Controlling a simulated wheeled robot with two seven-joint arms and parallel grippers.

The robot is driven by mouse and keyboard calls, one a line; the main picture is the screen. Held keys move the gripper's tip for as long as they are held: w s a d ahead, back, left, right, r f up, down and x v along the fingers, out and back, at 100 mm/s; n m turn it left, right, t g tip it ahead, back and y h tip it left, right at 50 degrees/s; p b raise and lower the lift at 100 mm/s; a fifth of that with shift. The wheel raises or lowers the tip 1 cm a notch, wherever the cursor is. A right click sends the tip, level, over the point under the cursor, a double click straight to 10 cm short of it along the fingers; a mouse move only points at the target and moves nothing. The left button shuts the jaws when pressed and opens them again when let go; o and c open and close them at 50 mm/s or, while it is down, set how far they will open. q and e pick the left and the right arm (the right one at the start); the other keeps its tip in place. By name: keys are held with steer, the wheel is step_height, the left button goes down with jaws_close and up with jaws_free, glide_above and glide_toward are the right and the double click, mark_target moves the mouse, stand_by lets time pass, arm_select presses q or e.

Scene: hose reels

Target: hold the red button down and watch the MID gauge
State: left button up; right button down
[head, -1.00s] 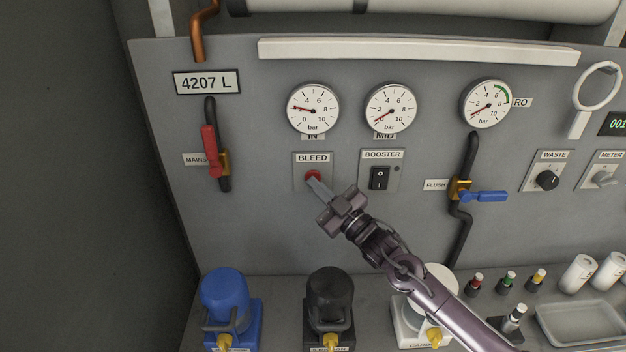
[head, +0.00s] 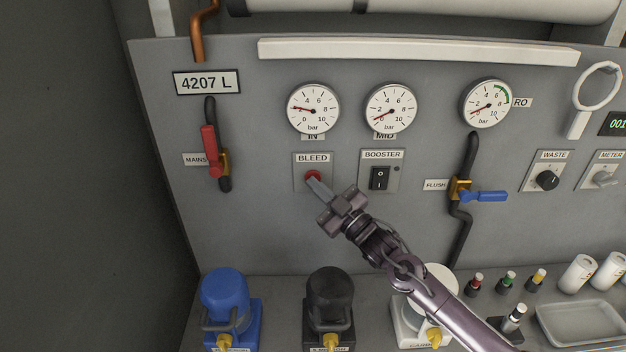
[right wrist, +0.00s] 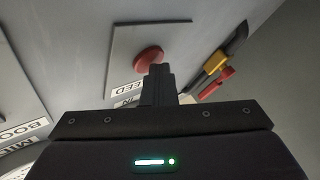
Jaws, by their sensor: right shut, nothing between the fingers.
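The red button (head: 313,175) sits on the BLEED plate (head: 299,184). My right gripper (head: 313,182) is shut and empty, its fingertips at the button's lower edge. In the right wrist view the red button (right wrist: 149,58) shows just beyond the closed fingertips (right wrist: 159,70). They look in contact with it, but how far it is pressed I cannot tell. The MID gauge (head: 390,108) is right of the IN gauge (head: 313,109). Its needle points to the lower left, near the low end of the scale. My left gripper is not in view.
The BOOSTER switch (head: 380,178) is right of the button. The red MAINS lever (head: 210,150) is to the left and the blue FLUSH lever (head: 484,197) to the right. A blue canister (head: 226,297) and a black canister (head: 331,296) stand on the ledge below.

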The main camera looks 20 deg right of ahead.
stand_by(0.7)
steer(key=shift+s+a+p, duration=0.25)
steer(key=shift+s+p, duration=0.3)
steer(key=shift+s, duration=0.35)
steer(key=shift+s, duration=0.1)
steer(key=s+p, duration=0.1)
steer(key=s, duration=0.1)
steer(key=s+a+p, duration=0.1)
steer(key=s, duration=0.1)
steer(key=shift+s+a+f, duration=0.1)
steer(key=shift+s+a, duration=0.1)
steer(key=shift+s, duration=0.1)
